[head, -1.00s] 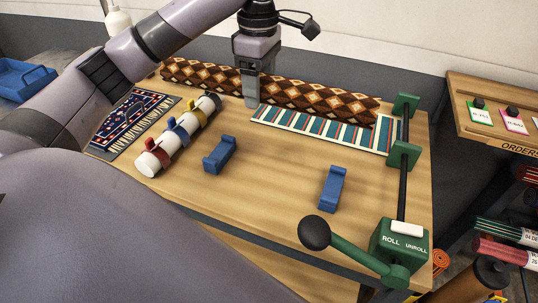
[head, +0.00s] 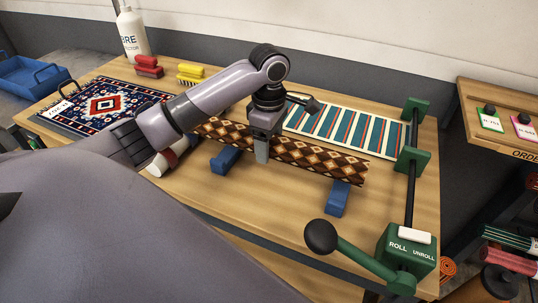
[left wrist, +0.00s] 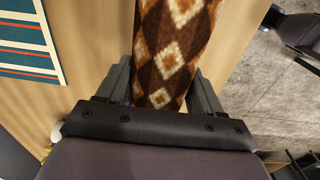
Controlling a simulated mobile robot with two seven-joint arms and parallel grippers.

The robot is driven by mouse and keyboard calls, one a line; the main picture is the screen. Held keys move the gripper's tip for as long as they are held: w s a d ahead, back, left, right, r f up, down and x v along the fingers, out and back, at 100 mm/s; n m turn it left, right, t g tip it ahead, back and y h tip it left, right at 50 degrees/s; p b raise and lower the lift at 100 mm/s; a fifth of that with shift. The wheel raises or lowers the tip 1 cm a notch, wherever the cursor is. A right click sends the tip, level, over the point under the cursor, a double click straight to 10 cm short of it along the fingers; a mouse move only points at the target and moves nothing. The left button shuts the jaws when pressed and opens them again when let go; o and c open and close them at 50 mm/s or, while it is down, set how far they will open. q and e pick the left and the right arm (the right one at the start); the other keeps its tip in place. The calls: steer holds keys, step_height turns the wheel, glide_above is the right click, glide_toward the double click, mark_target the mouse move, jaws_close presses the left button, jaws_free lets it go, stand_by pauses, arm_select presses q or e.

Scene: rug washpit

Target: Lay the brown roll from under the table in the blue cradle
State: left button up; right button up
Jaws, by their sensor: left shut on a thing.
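The brown roll (head: 320,163), patterned with cream and orange diamonds, lies across the two blue supports of the cradle, the left one (head: 224,161) and the right one (head: 338,199). I cannot tell whether it rests on them or hangs just above. My left gripper (head: 262,151) points down and is shut on the roll near its middle. In the left wrist view the roll (left wrist: 172,45) passes between the fingers (left wrist: 161,85). My arm hides part of the roll's left end. My right gripper is not in view.
A striped teal rug (head: 345,128) lies behind the roll. The green roll/unroll crank (head: 400,250) stands at the table's right end. A white roller (head: 160,165) is partly hidden by my arm. A navy rug (head: 100,103), brushes (head: 190,72) and a white bottle (head: 131,35) are at the back left.

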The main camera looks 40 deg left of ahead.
arm_select(q)
steer(key=shift+f, duration=2)
steer(key=shift+f, duration=0.1)
steer(key=o, duration=1.5)
steer(key=shift+f, duration=0.1)
steer(key=shift+c, duration=0.2)
step_height(320, 180, up, 12)
steer(key=shift+r, duration=0.15)
